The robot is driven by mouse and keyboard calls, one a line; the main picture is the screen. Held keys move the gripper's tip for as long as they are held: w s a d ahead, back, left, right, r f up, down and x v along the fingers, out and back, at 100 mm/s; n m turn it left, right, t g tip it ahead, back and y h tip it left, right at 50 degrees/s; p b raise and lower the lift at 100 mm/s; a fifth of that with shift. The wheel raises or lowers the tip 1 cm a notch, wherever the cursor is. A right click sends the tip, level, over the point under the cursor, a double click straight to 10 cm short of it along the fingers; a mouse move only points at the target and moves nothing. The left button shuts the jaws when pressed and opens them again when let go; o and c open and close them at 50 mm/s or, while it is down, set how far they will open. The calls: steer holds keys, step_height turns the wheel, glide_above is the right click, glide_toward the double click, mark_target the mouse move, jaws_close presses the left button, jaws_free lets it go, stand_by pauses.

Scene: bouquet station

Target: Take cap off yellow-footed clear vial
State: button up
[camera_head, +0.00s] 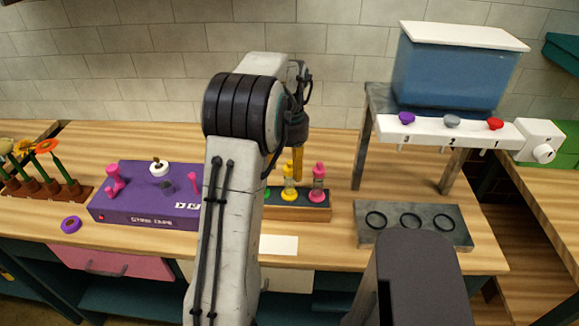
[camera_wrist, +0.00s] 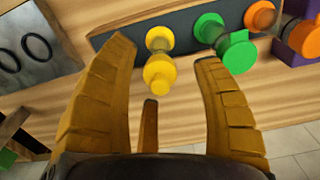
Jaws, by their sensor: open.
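The yellow-footed clear vial (camera_head: 289,185) stands in the rack (camera_head: 300,212), capped in yellow, beside a pink-footed vial (camera_head: 318,182). In the wrist view the yellow vial's cap (camera_wrist: 158,76) faces me, between my fingertips in the picture, with its yellow foot (camera_wrist: 159,38) beyond. My gripper (camera_head: 298,162) points down just above the yellow vial; in the wrist view my gripper (camera_wrist: 165,52) is open with ochre fingers spread and nothing held. A green-capped vial (camera_wrist: 238,54) stands beside the right finger. My arm hides the rack's left part in the head view.
An orange-capped vial (camera_wrist: 303,40) stands beyond the green one. A purple string machine (camera_head: 145,208) lies left of the arm. A grey plate with rings (camera_head: 413,224) sits right, under a blue tank (camera_head: 455,75). A white card (camera_head: 279,245) lies in front of the rack.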

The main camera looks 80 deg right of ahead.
steer(key=shift+c, duration=0.3)
steer(key=c, duration=0.9)
